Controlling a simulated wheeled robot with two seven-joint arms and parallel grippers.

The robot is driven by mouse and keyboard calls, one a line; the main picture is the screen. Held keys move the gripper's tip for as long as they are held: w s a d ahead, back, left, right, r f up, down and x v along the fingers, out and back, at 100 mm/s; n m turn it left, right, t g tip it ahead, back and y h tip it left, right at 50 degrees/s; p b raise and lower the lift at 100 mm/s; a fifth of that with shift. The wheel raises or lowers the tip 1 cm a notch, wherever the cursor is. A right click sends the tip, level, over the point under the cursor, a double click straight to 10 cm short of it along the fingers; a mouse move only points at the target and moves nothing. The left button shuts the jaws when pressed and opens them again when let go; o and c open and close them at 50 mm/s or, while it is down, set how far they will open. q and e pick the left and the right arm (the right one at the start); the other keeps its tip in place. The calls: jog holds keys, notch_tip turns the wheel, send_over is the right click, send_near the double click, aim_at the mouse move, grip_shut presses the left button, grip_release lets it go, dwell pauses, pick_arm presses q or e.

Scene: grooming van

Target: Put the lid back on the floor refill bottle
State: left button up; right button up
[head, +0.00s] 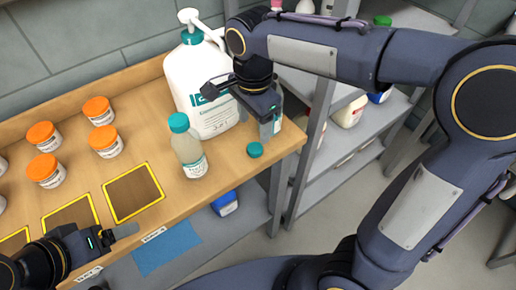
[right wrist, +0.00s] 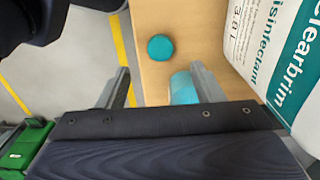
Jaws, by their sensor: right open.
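A loose teal lid (head: 255,149) lies on the wooden counter near its right front edge; the right wrist view shows it too (right wrist: 160,47). A clear bottle (head: 276,124) with a pale label stands at the counter's right end, partly hidden by my right gripper (head: 268,108). My right gripper is open, just above this bottle. In the right wrist view a pale teal shape (right wrist: 183,88) shows between the fingers, close to the right one; I cannot tell whether they touch. My left gripper (head: 118,236) is low at the left, over the counter's front; its opening is unclear.
A small bottle with a teal cap (head: 188,147) stands left of the lid. A large white pump bottle (head: 203,85) stands close behind my right gripper. Several orange-lidded jars (head: 104,140) and yellow-framed squares (head: 133,193) are at the left. Grey shelves (head: 335,160) stand right of the counter.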

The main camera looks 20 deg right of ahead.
aim_at(255, 148)
dwell(0.3)
jog(key=shift+f, duration=1.3)
notch_tip(255, 148, down, 5)
jog(key=shift+d+f+b, duration=0.1)
jog(key=shift+f+b, duration=0.05)
jog(key=shift+b, duration=0.2)
jog(key=c, duration=1.1)
